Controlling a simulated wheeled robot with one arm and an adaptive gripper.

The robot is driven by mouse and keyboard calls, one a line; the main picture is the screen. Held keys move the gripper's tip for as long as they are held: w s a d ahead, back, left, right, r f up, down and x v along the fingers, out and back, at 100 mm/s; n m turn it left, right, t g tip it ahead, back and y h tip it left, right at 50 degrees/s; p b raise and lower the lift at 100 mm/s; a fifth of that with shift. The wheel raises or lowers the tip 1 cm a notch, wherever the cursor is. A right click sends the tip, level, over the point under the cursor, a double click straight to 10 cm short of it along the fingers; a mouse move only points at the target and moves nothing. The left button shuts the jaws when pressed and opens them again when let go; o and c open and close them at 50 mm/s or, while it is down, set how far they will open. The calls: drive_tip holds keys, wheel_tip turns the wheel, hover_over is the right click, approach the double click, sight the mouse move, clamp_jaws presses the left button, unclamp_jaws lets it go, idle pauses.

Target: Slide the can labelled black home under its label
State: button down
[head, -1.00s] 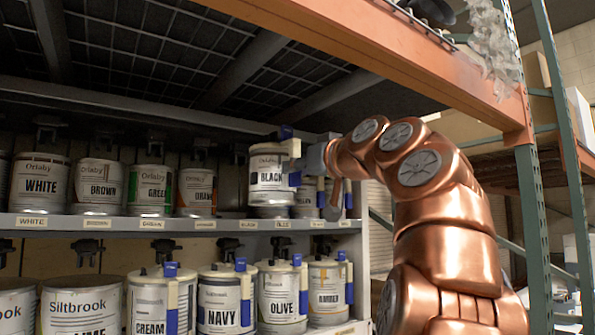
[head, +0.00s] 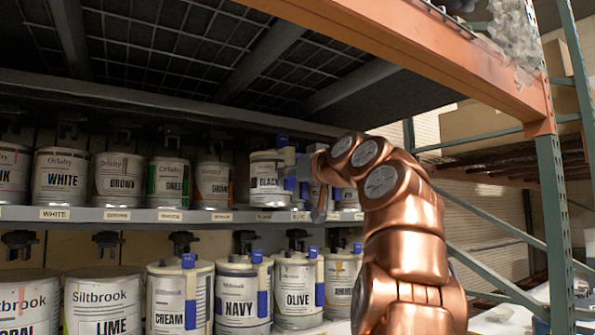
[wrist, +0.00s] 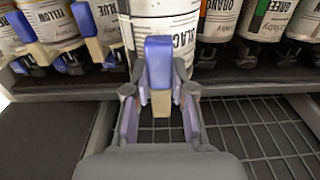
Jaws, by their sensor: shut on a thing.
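The can labelled black (head: 267,183) is white with a black word band and stands upright at the upper shelf, right of the orange can (head: 213,185). In the wrist view the black can (wrist: 180,12) is cut off by the top edge. My gripper (head: 303,170) is at the can's right side in the head view. In the wrist view my gripper (wrist: 160,92) is closed on the blue and cream handle (wrist: 160,65) of the can. Whether the base touches the shelf is unclear.
White (head: 60,180), brown (head: 118,180) and green (head: 168,183) cans stand left on the same shelf. A yellow can (wrist: 50,22) is close by in the wrist view. The lower shelf holds several cans, including navy (head: 243,295). An orange beam (head: 430,60) crosses above my arm.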

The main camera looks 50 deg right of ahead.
sight(274, 178)
drive_tip(key=shift+p+x, duration=0.7)
drive_tip(key=shift+x, duration=1.9)
drive_tip(key=shift+r, duration=0.1)
drive_tip(key=shift+w+d+f, duration=0.2)
drive_tip(key=shift+w+f, duration=0.1)
drive_tip(key=shift+f, duration=0.15)
drive_tip(key=shift+p+x, duration=0.3)
drive_tip(key=shift+x, duration=0.95)
drive_tip(key=shift+w, duration=0.2)
